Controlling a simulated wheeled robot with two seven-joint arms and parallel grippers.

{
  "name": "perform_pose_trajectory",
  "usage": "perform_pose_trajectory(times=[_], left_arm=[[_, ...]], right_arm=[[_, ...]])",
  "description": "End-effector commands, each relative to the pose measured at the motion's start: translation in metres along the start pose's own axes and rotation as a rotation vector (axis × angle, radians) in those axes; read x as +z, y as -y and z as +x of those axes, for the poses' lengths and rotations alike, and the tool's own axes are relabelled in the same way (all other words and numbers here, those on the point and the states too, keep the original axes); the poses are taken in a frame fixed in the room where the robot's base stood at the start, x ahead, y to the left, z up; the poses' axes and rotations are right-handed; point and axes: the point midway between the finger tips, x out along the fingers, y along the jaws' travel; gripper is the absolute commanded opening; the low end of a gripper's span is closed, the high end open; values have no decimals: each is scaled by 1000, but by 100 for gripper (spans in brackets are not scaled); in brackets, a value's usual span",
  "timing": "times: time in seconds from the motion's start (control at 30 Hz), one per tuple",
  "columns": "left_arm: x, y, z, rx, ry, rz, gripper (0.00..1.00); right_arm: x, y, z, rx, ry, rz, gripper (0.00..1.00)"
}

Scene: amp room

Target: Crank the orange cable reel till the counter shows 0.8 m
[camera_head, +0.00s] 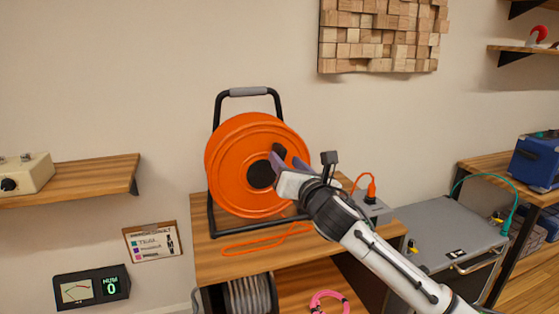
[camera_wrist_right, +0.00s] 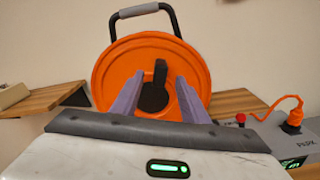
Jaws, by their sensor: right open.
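The orange cable reel (camera_head: 232,150) stands upright in a black frame with a grey top grip on the wooden table. It also fills the middle of the right wrist view (camera_wrist_right: 115,75). Its black crank (camera_wrist_right: 155,92) points up from the hub; in the head view my gripper partly covers it. My right gripper (camera_head: 291,158) is open in front of the hub, and in the wrist view its purple fingers (camera_wrist_right: 157,84) appear on either side of the crank. I cannot tell whether they touch it. No counter reading of 0.8 m is legible. My left gripper is not in view.
A grey box (camera_head: 379,206) with an orange plug (camera_head: 371,188) stands right of the reel; a green display (camera_wrist_right: 294,163) there is partly hidden. An orange cable (camera_head: 262,241) lies before the reel. A meter (camera_head: 90,288) showing 0 is lower left. A grey case (camera_head: 445,235) stands right.

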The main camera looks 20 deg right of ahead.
Motion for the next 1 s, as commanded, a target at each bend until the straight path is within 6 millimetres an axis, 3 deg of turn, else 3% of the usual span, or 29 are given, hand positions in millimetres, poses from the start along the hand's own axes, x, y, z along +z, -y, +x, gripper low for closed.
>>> perform_pose_trajectory(times=[0.13,0.5,0.97,1.0], left_arm=[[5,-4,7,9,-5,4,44],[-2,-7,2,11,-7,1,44],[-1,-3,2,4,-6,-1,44],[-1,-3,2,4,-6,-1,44]], right_arm=[[-3,1,19,-1,1,3,41],[1,0,55,-1,0,1,41],[0,0,63,0,0,2,41],[0,0,63,0,0,2,37]])
